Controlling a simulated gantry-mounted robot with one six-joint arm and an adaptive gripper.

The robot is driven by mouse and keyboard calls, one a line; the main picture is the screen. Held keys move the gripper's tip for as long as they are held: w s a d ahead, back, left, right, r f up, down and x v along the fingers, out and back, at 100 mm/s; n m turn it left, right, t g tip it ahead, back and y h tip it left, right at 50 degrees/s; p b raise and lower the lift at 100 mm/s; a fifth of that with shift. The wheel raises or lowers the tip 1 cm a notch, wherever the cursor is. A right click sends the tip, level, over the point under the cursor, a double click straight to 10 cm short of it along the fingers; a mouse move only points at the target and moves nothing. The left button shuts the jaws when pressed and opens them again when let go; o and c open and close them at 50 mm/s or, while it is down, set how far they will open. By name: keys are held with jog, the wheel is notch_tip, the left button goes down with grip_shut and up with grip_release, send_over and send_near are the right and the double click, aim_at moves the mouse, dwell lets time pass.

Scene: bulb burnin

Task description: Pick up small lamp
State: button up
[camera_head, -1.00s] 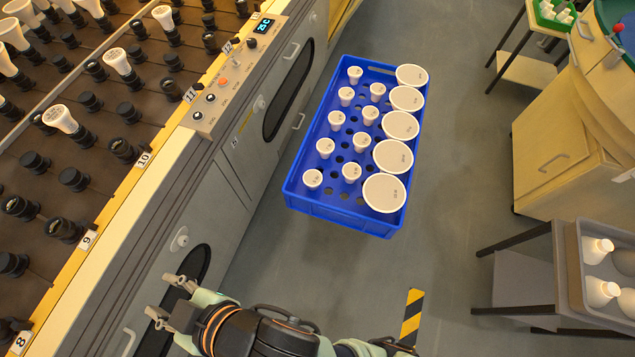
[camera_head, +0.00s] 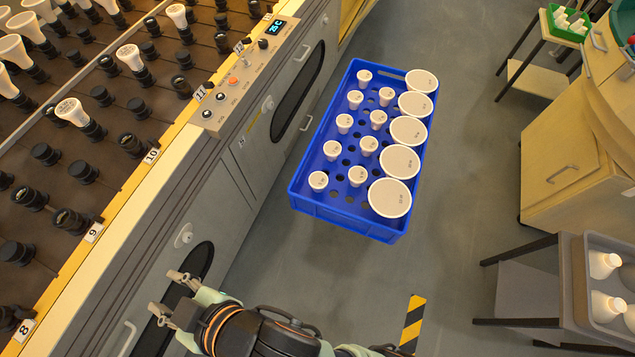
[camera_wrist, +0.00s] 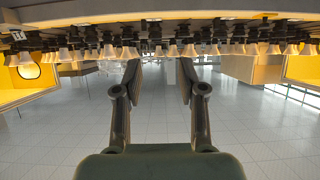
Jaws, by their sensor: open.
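Several small white lamps stand upright in the blue crate (camera_head: 346,222), in the columns left of the large round lamps. One small lamp (camera_head: 318,181) is at the crate's near left corner, and another small lamp (camera_head: 357,176) is to its right. A row of large lamps (camera_head: 389,198) fills the crate's right side. My gripper (camera_head: 169,293) is open and empty at the lower left, beside the cabinet front and well apart from the crate. In the wrist view my gripper (camera_wrist: 160,82) shows its two fingers spread with nothing between them.
The socket rack (camera_head: 110,158) on the left holds several white lamps in black sockets, with a control box (camera_head: 250,75) on its edge. A grey tray (camera_head: 578,275) with white lamps stands at right. A green bin (camera_head: 567,24) is at upper right. Floor around the crate is clear.

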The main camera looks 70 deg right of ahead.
jog(key=o, duration=0.9)
jog(key=shift+o, duration=0.2)
jog(key=shift+d, duration=0.1)
